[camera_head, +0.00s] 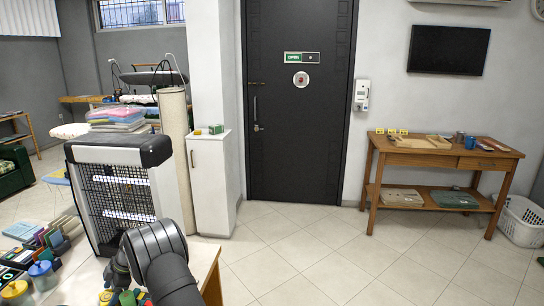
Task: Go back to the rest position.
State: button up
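Part of my black arm shows at the bottom left of the head view, above the corner of a wooden table (207,268). My gripper's fingers do not show, so I cannot see whether they hold anything. Some colourful small items lie beside and partly behind the arm, including a jar with a blue lid (42,274) and a jar with a yellow lid (15,292).
A grey machine with a wire-grid front (118,195) stands close behind my arm. A white cabinet (213,185) and a black door (299,100) are farther back. A wooden side table (440,160) stands at the right. The tiled floor (330,260) between is clear.

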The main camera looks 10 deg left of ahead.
jog(key=shift+x, duration=1)
jog(key=shift+d+r, duration=0.1)
jog(key=shift+r, duration=1.9)
jog(key=shift+f, duration=0.1)
